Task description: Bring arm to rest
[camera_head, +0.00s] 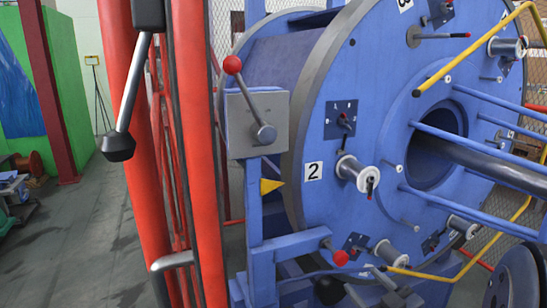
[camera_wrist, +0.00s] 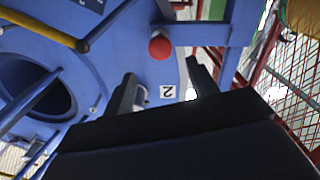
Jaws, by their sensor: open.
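My gripper shows in the wrist view (camera_wrist: 163,82), its two dark fingers apart with nothing between them. It faces the big blue strander disc (camera_head: 325,95), which also fills the left of the wrist view (camera_wrist: 110,45). The disc's number 2 label (camera_head: 314,171) appears upside down in the wrist view (camera_wrist: 167,92), beyond the fingers. A red knob (camera_head: 341,258) on the blue frame shows past the fingertips in the wrist view (camera_wrist: 160,46); no contact is visible. In the head view, grey and dark parts at the bottom centre may be my arm; I cannot tell.
A red-knobbed lever (camera_head: 232,65) is on a grey box. A near lever with a black knob (camera_head: 118,148) hangs by orange posts (camera_head: 190,150). Bobbins (camera_head: 352,172) and yellow tubes (camera_head: 470,55) stick out from the disc.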

